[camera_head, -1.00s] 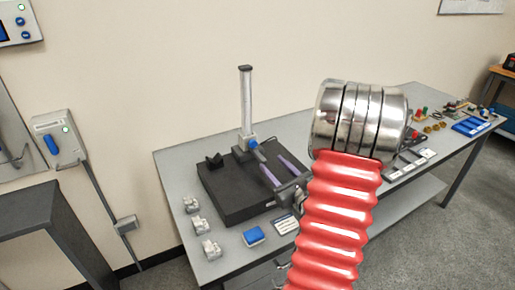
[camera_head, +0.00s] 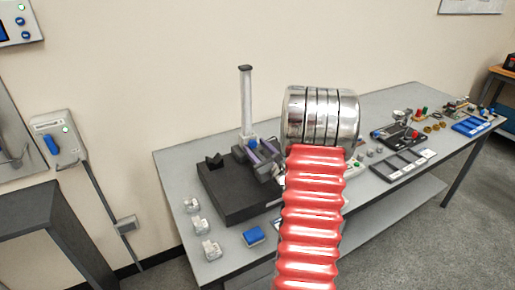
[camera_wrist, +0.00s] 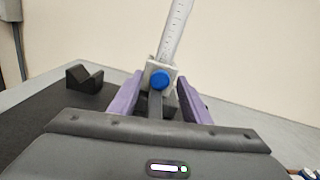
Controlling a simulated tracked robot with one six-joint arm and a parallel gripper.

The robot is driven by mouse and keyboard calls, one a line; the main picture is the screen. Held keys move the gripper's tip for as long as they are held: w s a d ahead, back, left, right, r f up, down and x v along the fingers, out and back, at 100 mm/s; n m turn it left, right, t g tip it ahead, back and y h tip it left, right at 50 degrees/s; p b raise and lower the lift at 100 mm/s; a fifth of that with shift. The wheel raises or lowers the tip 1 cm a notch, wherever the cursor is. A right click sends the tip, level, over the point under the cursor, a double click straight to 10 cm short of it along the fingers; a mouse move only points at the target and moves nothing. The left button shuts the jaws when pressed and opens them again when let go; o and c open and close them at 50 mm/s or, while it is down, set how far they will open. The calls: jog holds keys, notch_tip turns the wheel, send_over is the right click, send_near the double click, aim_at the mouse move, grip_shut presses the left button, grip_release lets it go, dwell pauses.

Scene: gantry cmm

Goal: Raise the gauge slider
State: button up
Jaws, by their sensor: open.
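The height gauge has a pale upright column (camera_head: 246,98) on a dark plate (camera_head: 228,200). Its slider (camera_wrist: 152,68), a light block with a round blue knob (camera_wrist: 160,79), sits low on the scale column in the wrist view. A dark arm reaches from the slider toward me. My gripper (camera_wrist: 158,82) is open, with its purple fingers on either side of the slider and gap visible around it. In the head view my gripper (camera_head: 262,150) is at the slider, which is partly hidden behind it.
A black V-block (camera_wrist: 85,78) stands on the plate to the left. Small pale blocks (camera_head: 211,249) and a blue item (camera_head: 254,236) lie along the bench's front left. A dark tray (camera_head: 402,165) and other parts fill the right side. A wall stands behind.

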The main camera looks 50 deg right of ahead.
jog(key=shift+c, duration=0.4)
grip_shut()
jog(key=shift+s+d, duration=0.1)
jog(key=shift+d, duration=0.15)
jog(key=shift+a+r, duration=0.1)
